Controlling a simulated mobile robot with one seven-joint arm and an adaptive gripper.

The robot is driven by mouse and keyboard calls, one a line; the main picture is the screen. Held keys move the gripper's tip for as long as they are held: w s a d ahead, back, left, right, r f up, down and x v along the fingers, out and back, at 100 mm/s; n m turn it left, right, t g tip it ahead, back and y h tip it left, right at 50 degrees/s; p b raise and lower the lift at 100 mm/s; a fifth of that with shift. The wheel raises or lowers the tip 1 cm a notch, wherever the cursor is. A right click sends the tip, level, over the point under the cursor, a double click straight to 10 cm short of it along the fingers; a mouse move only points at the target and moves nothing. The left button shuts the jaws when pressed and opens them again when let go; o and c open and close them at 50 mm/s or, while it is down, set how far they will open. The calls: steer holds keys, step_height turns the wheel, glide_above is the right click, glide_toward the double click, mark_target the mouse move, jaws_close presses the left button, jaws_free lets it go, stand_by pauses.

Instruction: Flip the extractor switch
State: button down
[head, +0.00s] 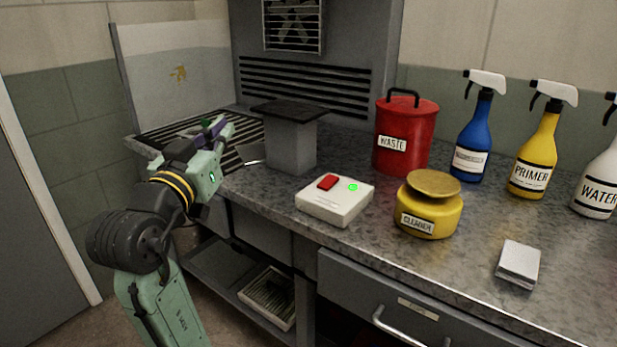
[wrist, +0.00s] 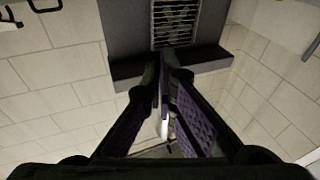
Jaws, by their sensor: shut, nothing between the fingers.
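A white switch box (head: 335,201) sits on the speckled counter, with a red rocker switch (head: 328,182) and a lit green light (head: 353,187) on top. I take it for the extractor switch. My gripper (head: 218,128) is to the left of the box, above the slotted grille, clear of the switch. In the wrist view its fingers (wrist: 165,85) are together with nothing held. The extractor vent with its fan (head: 293,25) is in the grey back panel, and it shows in the wrist view (wrist: 176,22). The switch box is not seen in the wrist view.
A grey block with a dark top (head: 290,140) stands between my gripper and the box. A red waste can (head: 405,135), yellow cleaner pot (head: 429,207), spray bottles (head: 472,140) and a small white pad (head: 518,264) are to the right. The front counter is partly free.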

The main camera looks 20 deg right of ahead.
steer(key=s+d+f+m+g+h, duration=0.2)
steer(key=d+f+g, duration=0.15)
steer(key=d, duration=0.25)
steer(key=s+d+f+m+g+h, duration=0.1)
steer(key=s+d+f+m+g, duration=0.1)
steer(key=d+f+m+g, duration=0.3)
steer(key=r+n+t+p, duration=0.2)
steer(key=p, duration=0.1)
glide_above(327, 184)
steer(key=shift+s+a+f+g, duration=0.2)
steer(key=shift+s+a+g, duration=0.1)
steer(key=shift+s, duration=0.1)
steer(key=shift+w+d+f, duration=0.15)
steer(key=shift+f, duration=0.5)
steer(key=shift+w+d+f, duration=0.1)
steer(key=shift+f, duration=1.35)
